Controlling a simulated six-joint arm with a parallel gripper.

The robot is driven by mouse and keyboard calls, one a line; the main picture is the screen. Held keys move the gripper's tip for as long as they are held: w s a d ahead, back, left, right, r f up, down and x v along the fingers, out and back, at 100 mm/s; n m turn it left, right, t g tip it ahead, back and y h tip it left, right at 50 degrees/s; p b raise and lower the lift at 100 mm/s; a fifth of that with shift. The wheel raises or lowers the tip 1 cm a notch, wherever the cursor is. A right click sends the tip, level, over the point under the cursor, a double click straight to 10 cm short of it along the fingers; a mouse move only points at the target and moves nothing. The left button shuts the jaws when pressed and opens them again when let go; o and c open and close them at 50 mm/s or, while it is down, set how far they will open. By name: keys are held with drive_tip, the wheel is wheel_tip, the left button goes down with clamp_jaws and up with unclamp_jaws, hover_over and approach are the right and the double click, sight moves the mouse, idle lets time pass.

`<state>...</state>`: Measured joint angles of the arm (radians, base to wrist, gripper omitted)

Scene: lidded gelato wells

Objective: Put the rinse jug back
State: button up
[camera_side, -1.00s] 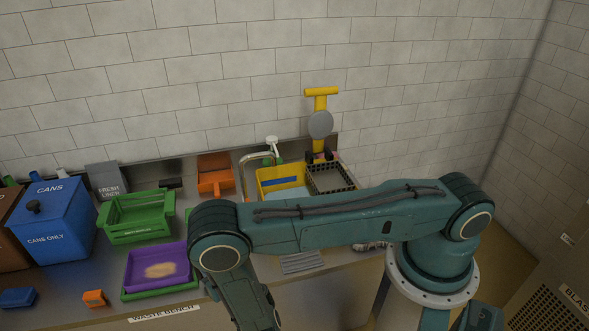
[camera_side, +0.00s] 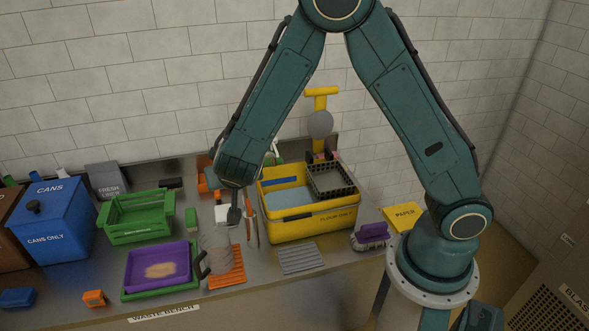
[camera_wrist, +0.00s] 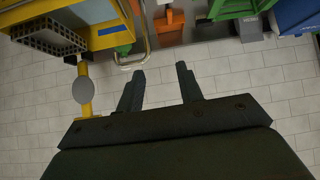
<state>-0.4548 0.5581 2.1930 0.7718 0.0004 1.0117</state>
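A grey jug (camera_side: 216,254) with a dark handle on its left stands upright on an orange ridged mat (camera_side: 232,276), near the bench's front edge. I take it for the rinse jug. It does not show in the wrist view. My gripper end hangs above the bench behind the jug in the side view, apart from it; its fingers are hard to make out there. In the wrist view my gripper (camera_wrist: 157,70) has its two dark fingers apart with nothing between them. Beyond them are the wall and the back of the bench.
A yellow tub (camera_side: 312,222) with a dark crate (camera_side: 331,181) on it stands right of the jug. A grey ridged mat (camera_side: 301,258) lies empty in front of the tub. A purple tray (camera_side: 158,268) is left of the jug. A purple-topped brush (camera_side: 370,237) lies farther right.

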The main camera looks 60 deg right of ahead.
drive_tip(key=s+r+n+y, duration=0.2)
drive_tip(key=s+r, duration=0.4)
drive_tip(key=s, duration=0.3)
drive_tip(key=s+d+r+n+g+y, duration=0.1)
drive_tip(key=s+r+n+y, duration=0.1)
drive_tip(key=s+r, duration=0.4)
drive_tip(key=s+r+n+y, duration=0.2)
drive_tip(key=s+r+n, duration=0.2)
drive_tip(key=s, duration=0.8)
wheel_tip(320, 180, up, 2)
drive_tip(key=shift+s+d+r+y, duration=0.15)
drive_tip(key=shift+d+y, duration=0.15)
drive_tip(key=shift+d, duration=0.1)
